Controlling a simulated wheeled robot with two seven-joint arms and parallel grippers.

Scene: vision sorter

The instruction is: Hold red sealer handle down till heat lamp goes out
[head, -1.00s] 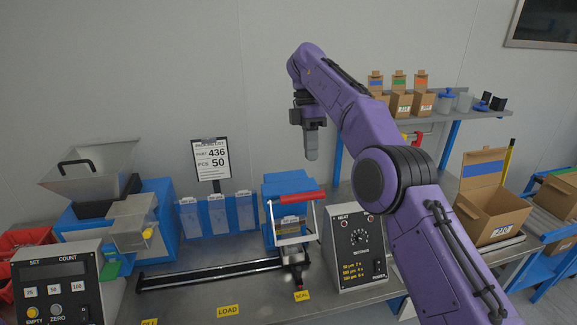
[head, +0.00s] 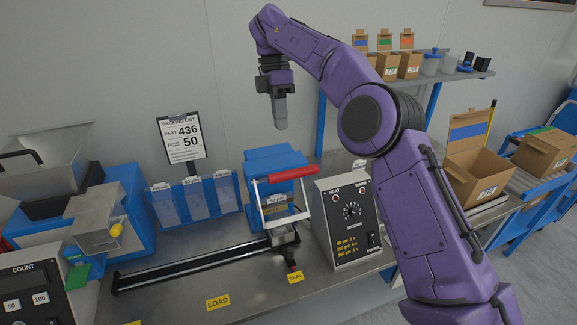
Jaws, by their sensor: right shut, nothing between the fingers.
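The red sealer handle (head: 292,174) is raised on its light frame, above the sealer's dark bar (head: 195,266) on the bench. My right gripper (head: 281,122) points down with its fingers together and empty. In the picture it appears above the handle and apart from it. The heat control box (head: 348,225) stands right of the sealer, with a dial and a small lamp (head: 336,198) under the HEAT label. The lamp looks dull reddish, and I cannot tell whether it is lit. My left gripper is not in view.
A blue machine with a hopper (head: 65,165) and a count box (head: 38,292) stand at left. An open carton (head: 478,178) is at right. The bench front near the LOAD label (head: 218,302) is clear.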

